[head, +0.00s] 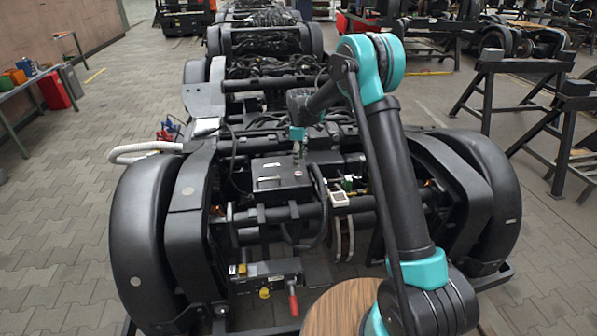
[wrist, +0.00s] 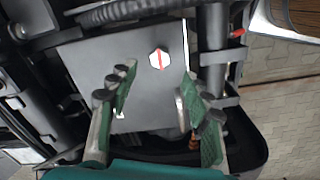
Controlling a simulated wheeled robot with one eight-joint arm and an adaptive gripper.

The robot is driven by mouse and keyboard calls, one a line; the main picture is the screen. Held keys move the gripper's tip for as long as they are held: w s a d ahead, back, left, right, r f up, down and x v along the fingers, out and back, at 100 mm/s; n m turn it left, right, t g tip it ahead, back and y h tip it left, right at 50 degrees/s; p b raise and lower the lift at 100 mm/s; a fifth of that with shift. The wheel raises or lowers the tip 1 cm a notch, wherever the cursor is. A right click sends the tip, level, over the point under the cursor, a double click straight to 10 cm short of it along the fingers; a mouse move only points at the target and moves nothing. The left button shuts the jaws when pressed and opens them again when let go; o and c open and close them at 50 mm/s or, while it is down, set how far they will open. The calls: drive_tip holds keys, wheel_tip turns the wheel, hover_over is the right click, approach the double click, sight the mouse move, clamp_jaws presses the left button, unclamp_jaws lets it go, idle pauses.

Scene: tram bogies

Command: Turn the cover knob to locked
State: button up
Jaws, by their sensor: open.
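The cover (wrist: 95,65) is a flat dark grey plate in the wrist view. On it sits a small white hexagonal knob face (wrist: 159,59) with a red bar across it, seemingly the cover knob. My gripper (wrist: 156,88) is open, with its green-padded fingers either side of the plate's middle. The knob lies beyond the fingertips, and nothing is between them. In the head view the cover (head: 268,185) is the top of a dark box amid the bogie, and my gripper (head: 297,153) hangs above its far edge. Any lock marking is too small to read.
Black pipes, hoses and frame parts crowd around the cover, with a wheel (head: 140,235) on the left. A red lever (head: 293,300) is at the front. A ribbed hose (wrist: 115,12) runs past the plate. Black trestles (head: 490,90) stand on the paved floor at right.

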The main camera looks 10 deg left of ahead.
sight(298, 173)
wheel_tip(298, 173, down, 7)
drive_tip(key=shift+r, duration=0.15)
drive_tip(key=shift+c, duration=0.6)
clamp_jaws()
